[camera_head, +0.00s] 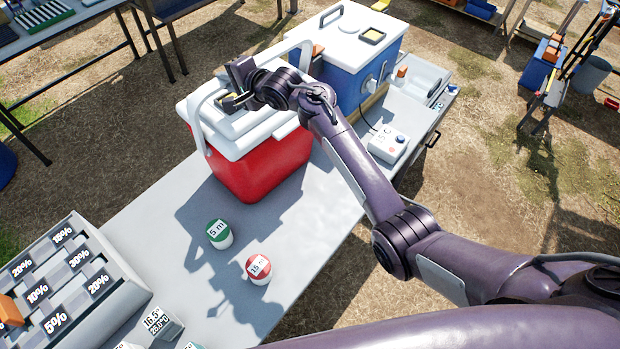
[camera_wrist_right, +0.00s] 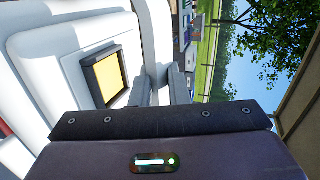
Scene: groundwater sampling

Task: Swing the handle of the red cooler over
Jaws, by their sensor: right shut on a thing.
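The red cooler (camera_head: 262,165) stands on the grey table under a white lid, which carries a yellow pad in a dark frame (camera_wrist_right: 106,75). Its white handle (camera_head: 197,118) is raised above the lid; one side arm shows at the left and another white part of it shows behind my wrist. My right gripper (camera_head: 236,88) is shut on the handle's bar, with a finger on each side of the bar in the right wrist view (camera_wrist_right: 158,85). My own wrist hides part of the bar and lid in the head view. My left gripper is not in view.
A blue cooler (camera_head: 345,85) with a white lid stands close behind the red one. A grey control box (camera_head: 388,143) sits to its right. A green-lidded jar (camera_head: 219,233) and a red-lidded jar (camera_head: 258,269) stand in front. A labelled rack (camera_head: 110,285) is at lower left.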

